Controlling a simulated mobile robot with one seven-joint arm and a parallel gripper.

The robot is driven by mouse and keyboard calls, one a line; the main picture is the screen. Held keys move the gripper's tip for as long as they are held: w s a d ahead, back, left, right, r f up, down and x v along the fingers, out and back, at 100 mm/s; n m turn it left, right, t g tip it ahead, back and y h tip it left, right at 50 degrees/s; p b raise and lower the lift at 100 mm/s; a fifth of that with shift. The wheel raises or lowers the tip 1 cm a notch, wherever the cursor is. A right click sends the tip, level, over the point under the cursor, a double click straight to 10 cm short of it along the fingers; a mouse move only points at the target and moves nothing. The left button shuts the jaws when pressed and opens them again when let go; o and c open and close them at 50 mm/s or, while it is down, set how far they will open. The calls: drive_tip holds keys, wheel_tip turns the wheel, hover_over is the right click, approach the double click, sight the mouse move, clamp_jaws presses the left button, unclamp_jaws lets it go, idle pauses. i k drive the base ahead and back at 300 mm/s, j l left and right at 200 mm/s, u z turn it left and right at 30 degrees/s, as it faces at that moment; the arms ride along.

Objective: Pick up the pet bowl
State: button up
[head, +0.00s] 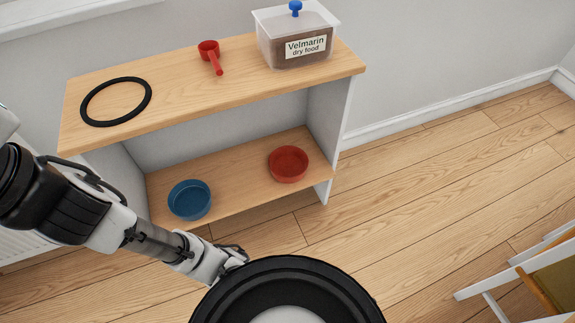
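Two round bowls stand on the lower wooden shelf in the head view. A blue bowl (189,199) is at the left near the shelf's front edge, and a red bowl (288,164) is at the right. I cannot tell which one is the pet bowl. My gripper (240,256) is in front of the shelf unit, below and to the right of the blue bowl in the picture, apart from both bowls. Its fingers are small and partly hidden, so I cannot see whether they are open or shut.
The upper shelf (180,88) holds a black ring (116,101), a red scoop (211,56) and a clear dry food container (296,40) with a blue knob. A chair-like frame (535,280) stands at the lower right. The wooden floor (430,190) between is clear.

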sight(288, 164)
drive_tip(key=i+l+z, duration=0.1)
drive_tip(key=z, duration=0.3)
drive_tip(key=i+z, duration=0.2)
drive_tip(key=z, duration=0.2)
drive_tip(key=i+j+z, duration=0.1)
drive_tip(key=i+j, duration=0.2)
drive_tip(key=i, duration=0.15)
